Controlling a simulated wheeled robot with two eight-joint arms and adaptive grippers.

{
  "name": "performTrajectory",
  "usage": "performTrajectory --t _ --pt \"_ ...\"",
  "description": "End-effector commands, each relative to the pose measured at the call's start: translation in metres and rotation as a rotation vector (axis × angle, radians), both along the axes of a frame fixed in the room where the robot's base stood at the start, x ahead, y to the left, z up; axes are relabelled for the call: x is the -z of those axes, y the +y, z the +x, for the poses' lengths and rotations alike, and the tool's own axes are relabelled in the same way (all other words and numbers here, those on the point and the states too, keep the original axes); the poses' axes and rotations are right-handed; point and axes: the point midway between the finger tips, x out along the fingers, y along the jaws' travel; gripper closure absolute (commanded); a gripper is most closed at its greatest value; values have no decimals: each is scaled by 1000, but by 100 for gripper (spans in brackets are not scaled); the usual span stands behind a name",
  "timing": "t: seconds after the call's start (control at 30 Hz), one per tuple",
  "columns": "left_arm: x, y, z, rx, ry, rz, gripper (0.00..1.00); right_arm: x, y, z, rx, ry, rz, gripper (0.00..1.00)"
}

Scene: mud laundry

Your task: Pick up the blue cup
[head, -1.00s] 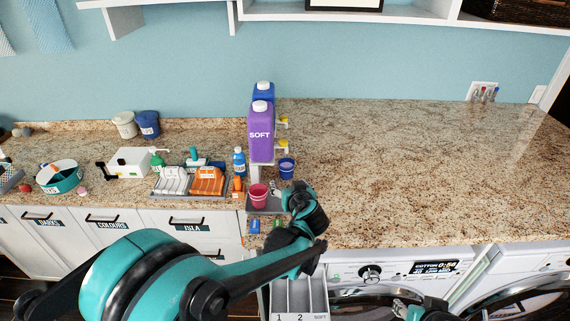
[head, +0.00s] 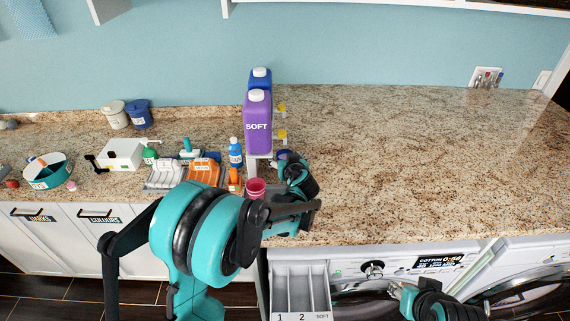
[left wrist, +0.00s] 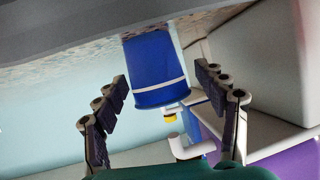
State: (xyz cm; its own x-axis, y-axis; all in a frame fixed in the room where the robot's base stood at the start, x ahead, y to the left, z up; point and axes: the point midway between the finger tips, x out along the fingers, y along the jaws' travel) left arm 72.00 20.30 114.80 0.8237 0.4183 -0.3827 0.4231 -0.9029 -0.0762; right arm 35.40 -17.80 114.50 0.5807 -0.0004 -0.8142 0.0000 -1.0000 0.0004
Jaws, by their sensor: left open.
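The blue cup (left wrist: 157,62) with a white band fills the middle of the left wrist view, which looks upside down. My left gripper (left wrist: 162,80) is open, with one finger on each side of the cup and visible gaps between. In the head view the left gripper (head: 290,163) is at the counter beside the drip tray and hides most of the blue cup (head: 284,154). My right gripper (head: 399,291) is low at the right, in front of the washing machine. Its jaw state is unclear.
The purple SOFT bottle (head: 257,125) and a blue bottle (head: 260,78) stand behind on a raised stand with yellow taps. An open detergent drawer (head: 300,290) lies below. The counter (head: 420,160) to the right is clear.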

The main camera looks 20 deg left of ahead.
Motion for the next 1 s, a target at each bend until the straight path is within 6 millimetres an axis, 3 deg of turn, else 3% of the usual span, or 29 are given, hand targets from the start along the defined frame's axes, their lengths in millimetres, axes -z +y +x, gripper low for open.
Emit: performTrajectory --t 0.17,0.33,0.67,0.87,1.0 --pt "0 0 0 0 0 0 29 0 0 0 0 0 0 60" --pt "0 0 0 0 0 0 74 0 0 0 0 0 0 60" --pt "0 0 0 0 1 0 78 0 0 0 0 0 0 60" --pt "-11 0 0 0 0 0 78 -4 0 0 0 0 0 60" --pt "-13 -18 5 4 1 1 78 -4 0 0 0 0 0 60"
